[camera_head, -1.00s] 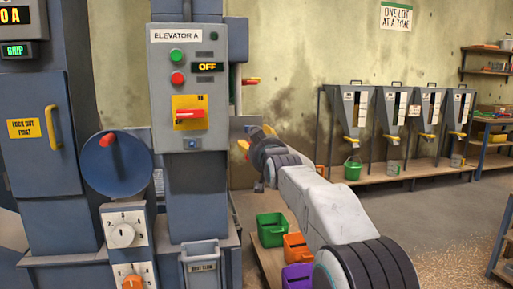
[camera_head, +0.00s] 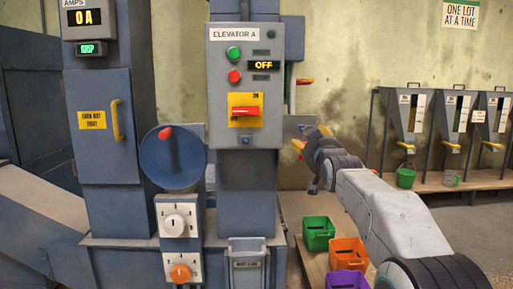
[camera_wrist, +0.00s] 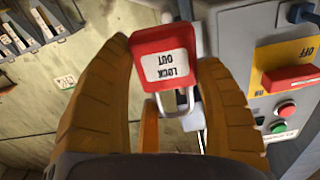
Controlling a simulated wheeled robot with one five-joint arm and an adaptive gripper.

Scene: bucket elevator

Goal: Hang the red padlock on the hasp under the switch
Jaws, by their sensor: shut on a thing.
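The red padlock (camera_wrist: 165,45) with a white LOCK OUT label sits between the two brown fingers of my gripper (camera_wrist: 162,60) in the wrist view. Its metal shackle (camera_wrist: 182,103) points down in that upside-down picture. The gripper is shut on it. In the head view my gripper (camera_head: 299,146) is just right of the grey control box, and the padlock cannot be made out there. The red switch (camera_head: 245,111) lies across its yellow plate (camera_head: 236,98); it also shows in the wrist view (camera_wrist: 292,78). A small blue fitting (camera_head: 246,140), seemingly the hasp, is under the plate.
The box (camera_head: 218,70) carries a green button (camera_head: 234,53), a red button (camera_head: 234,76) and an OFF display (camera_head: 263,65). A blue disc with a red knob (camera_head: 172,160) is at its left. Coloured bins (camera_head: 318,234) stand below my arm.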

